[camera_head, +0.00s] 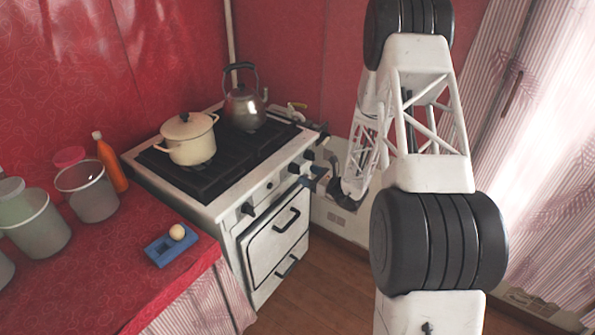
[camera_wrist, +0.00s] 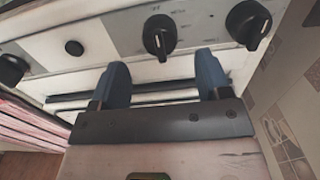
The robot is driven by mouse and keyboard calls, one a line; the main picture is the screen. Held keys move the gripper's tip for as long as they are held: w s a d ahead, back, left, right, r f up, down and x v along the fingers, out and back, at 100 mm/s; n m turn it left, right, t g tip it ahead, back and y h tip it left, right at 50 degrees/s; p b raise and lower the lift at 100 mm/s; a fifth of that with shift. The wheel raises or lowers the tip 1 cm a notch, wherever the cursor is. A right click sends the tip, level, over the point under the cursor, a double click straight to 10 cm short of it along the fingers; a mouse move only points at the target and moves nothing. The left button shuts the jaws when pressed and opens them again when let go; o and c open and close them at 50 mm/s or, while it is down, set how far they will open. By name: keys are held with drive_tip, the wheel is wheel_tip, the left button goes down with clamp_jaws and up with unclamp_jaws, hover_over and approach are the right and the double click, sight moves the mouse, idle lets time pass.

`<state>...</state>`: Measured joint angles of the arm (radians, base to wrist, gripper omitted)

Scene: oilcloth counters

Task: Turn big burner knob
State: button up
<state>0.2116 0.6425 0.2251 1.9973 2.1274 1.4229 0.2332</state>
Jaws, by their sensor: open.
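The white stove (camera_head: 222,205) has black knobs along its front panel. In the wrist view one knob (camera_wrist: 160,35) is just beyond the gap between my fingers, with a larger-looking knob (camera_wrist: 248,22) to its right and another (camera_wrist: 12,70) at the far left. In the head view, knobs show at the left (camera_head: 248,208) and right (camera_head: 294,168) of the panel. Which one is the big burner knob I cannot tell. My gripper (camera_wrist: 163,78) is open, its two blue fingers apart and empty, in front of the panel and below the knobs.
A cream pot (camera_head: 188,142) and a metal kettle (camera_head: 244,108) stand on the stove top. The oven door (camera_head: 275,240) with its handle is below the panel. A red counter (camera_head: 110,255) with several containers adjoins at the left. Open floor (camera_head: 300,290) lies in front.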

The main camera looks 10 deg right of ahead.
sight(298, 174)
drive_tip(key=shift+x, duration=2.75)
drive_tip(key=c, duration=0.9)
